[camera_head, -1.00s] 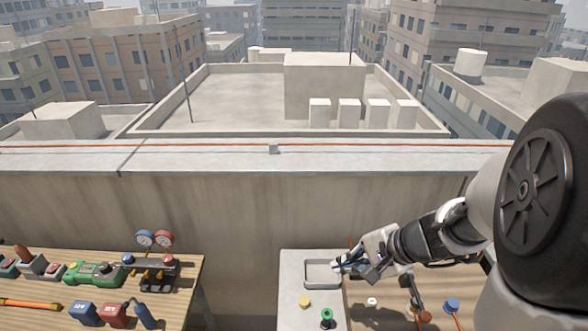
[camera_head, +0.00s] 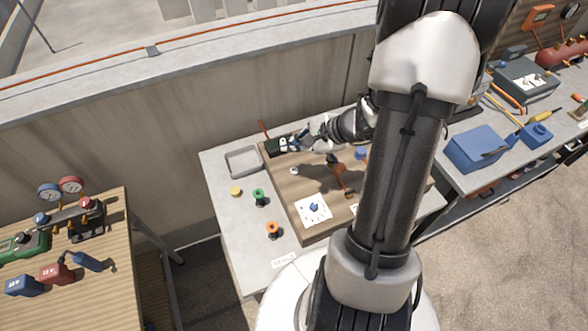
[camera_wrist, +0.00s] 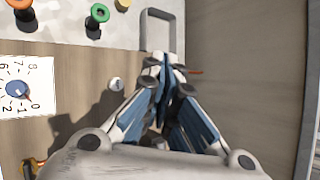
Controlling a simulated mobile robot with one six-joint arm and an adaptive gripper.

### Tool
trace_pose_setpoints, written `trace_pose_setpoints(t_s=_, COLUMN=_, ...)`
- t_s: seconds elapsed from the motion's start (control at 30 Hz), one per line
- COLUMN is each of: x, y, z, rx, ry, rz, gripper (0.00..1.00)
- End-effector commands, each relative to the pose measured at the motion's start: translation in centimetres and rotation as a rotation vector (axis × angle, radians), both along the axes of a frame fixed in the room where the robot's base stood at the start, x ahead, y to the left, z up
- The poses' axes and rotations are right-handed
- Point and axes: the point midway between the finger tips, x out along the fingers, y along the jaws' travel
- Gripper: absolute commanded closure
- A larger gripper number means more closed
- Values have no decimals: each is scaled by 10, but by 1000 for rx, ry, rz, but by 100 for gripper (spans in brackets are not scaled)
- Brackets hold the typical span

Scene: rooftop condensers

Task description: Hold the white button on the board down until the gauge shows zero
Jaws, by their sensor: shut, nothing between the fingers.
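The board (camera_head: 285,190) is a brown wooden panel on the grey bench. The white button (camera_head: 322,171) is a small pale knob on it; it shows in the wrist view (camera_wrist: 117,84) to the left of my fingers. My gripper (camera_head: 298,143) is shut and empty near the board's far left corner, apart from the button; in the wrist view its fingertips (camera_wrist: 165,66) meet near the tray. A white card with a numbered dial and blue knob (camera_head: 313,208) lies on the board. A small dark box with white marks (camera_head: 281,146) is beside my fingertips; I cannot read a gauge on it.
A grey tray (camera_head: 243,161) and yellow (camera_head: 236,191), green (camera_head: 259,197) and orange (camera_head: 273,229) knobs are left of the board. A reddish-orange part (camera_head: 338,170) stands up from the board. A wall runs behind the bench.

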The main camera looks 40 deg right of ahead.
Motion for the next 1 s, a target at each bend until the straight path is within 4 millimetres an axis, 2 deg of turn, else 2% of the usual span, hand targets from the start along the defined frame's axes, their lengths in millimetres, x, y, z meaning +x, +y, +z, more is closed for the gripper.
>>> trace_pose_setpoints(t_s=0.53, x=0, y=0, z=-74, rx=-1, ry=0, rz=1, gripper=100)
trace_pose_setpoints(t_s=0.7, x=0, y=0, z=-82, rx=-1, ry=1, rz=1, gripper=100)
trace_pose_setpoints(t_s=1.0, x=0, y=0, z=-81, rx=-1, ry=1, rz=1, gripper=100)
